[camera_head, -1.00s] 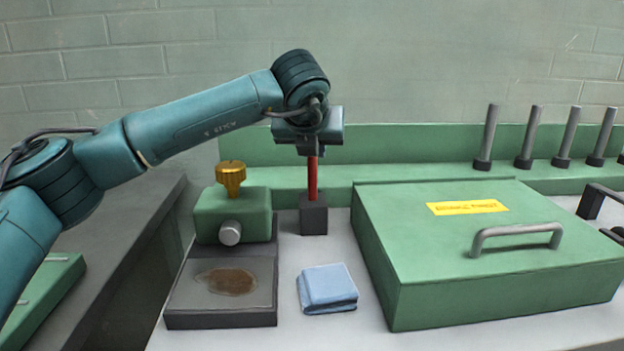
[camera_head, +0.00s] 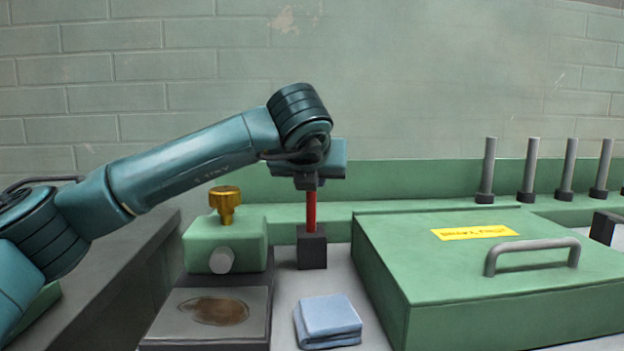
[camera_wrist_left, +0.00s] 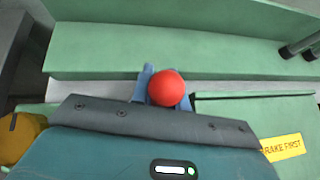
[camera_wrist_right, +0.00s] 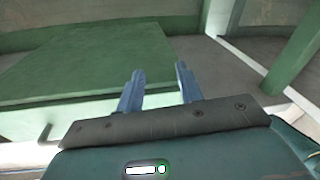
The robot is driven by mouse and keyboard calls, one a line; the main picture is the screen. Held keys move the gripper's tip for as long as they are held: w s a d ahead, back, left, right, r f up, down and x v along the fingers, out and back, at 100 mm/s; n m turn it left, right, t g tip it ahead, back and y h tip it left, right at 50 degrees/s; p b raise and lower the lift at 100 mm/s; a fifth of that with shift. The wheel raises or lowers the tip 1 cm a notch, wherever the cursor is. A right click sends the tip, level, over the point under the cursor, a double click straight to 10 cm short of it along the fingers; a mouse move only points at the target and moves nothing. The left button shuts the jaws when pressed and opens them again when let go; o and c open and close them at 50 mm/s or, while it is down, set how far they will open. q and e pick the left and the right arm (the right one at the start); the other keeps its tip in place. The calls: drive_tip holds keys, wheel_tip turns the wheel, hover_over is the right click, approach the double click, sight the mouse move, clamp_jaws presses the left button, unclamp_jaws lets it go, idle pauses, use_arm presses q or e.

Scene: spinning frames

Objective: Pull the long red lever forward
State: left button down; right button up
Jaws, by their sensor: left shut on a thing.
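The long red lever (camera_head: 311,210) stands about upright in a dark block (camera_head: 312,248) behind the blue cloth. My left gripper (camera_head: 308,183) is above it, pointing down, shut on the lever's upper part. In the left wrist view the lever's round red knob (camera_wrist_left: 166,88) sits between the blue fingers (camera_wrist_left: 155,85). The knob is hidden by the gripper in the head view. My right gripper (camera_wrist_right: 158,82) shows only in its own wrist view, with its two fingers apart and nothing between them.
A green box (camera_head: 490,250) with a grey handle (camera_head: 530,252) and yellow label stands right of the lever. A green block with a brass knob (camera_head: 225,203) stands left. A folded blue cloth (camera_head: 328,320) lies in front. Several grey pegs (camera_head: 488,170) stand at the back right.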

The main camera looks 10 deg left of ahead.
use_arm(q)
drive_tip(key=c, duration=1.6)
unclamp_jaws()
drive_tip(key=shift+r, duration=0.35)
drive_tip(key=shift+o, duration=1.2)
drive_tip(key=shift+f, duration=0.2)
drive_tip(key=shift+s, duration=0.1)
drive_tip(key=v, duration=1.3)
drive_tip(key=shift+p, duration=0.4)
